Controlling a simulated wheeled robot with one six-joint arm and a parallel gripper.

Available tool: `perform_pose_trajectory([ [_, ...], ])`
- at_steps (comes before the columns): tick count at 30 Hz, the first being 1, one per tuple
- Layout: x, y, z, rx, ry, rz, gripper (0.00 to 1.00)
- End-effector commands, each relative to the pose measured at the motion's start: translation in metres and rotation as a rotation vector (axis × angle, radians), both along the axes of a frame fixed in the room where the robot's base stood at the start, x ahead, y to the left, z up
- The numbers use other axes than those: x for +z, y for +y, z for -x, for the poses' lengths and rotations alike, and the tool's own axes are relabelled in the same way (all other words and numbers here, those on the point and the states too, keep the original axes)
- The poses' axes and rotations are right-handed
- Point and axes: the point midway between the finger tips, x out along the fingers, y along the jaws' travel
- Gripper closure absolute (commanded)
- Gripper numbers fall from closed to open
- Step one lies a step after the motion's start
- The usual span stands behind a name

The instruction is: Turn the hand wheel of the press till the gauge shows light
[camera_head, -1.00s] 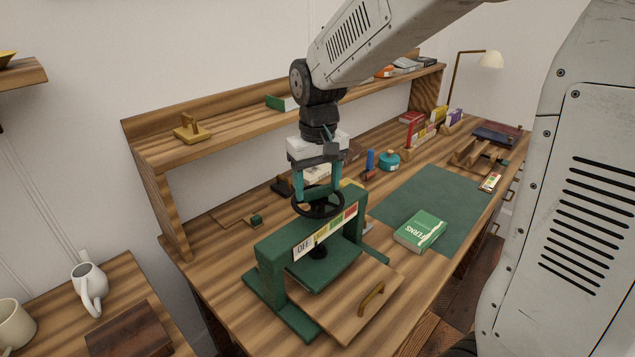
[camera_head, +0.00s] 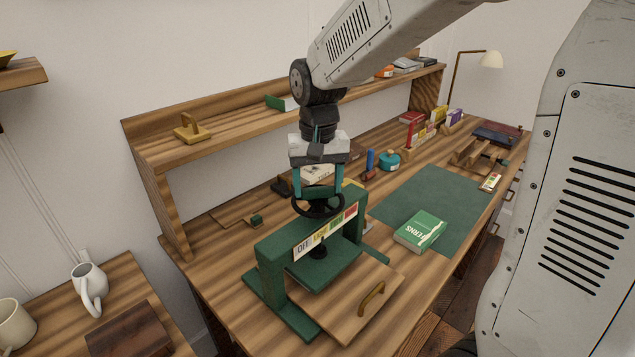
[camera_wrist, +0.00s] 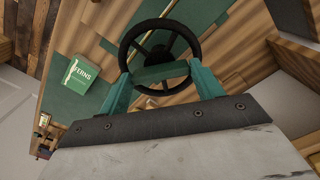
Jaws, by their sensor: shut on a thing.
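The green press (camera_head: 276,262) stands on the near part of the wooden bench. Its black hand wheel (camera_head: 318,206) sits on top, and it also shows in the wrist view (camera_wrist: 141,31). My gripper (camera_head: 318,197) comes down from above with its teal fingers at the wheel and is shut on it. In the wrist view, the fingertips (camera_wrist: 158,75) are at the wheel's rim. The gauge (camera_head: 325,233) is a strip on the press's front beam with OFF, a pale, a yellow and a red field. I cannot make out a pointer or which field it marks.
A green book titled FERNS (camera_head: 420,231) lies on the edge of a dark green mat (camera_head: 447,190) right of the press. A shelf (camera_head: 225,135) runs behind my gripper.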

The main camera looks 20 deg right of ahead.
Motion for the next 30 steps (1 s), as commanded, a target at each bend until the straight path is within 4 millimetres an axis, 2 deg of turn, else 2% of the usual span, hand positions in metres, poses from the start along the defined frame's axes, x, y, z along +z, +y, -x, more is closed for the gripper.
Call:
perform_pose_trajectory([
  [2,0.001,0.000,0.000,0.000,-0.002,0.000,0.57],
  [3,0.001,0.000,0.000,0.001,-0.002,0.000,0.23],
  [4,0.001,0.000,0.000,0.001,-0.002,0.000,0.15],
  [5,0.001,0.000,0.000,0.001,-0.002,0.000,0.13],
  [15,0.005,0.000,-0.001,0.001,-0.003,0.000,0.13],
  [24,0.054,0.000,-0.001,0.001,-0.004,0.000,0.13],
  [30,0.075,0.000,0.000,0.001,-0.002,0.000,0.13],
])
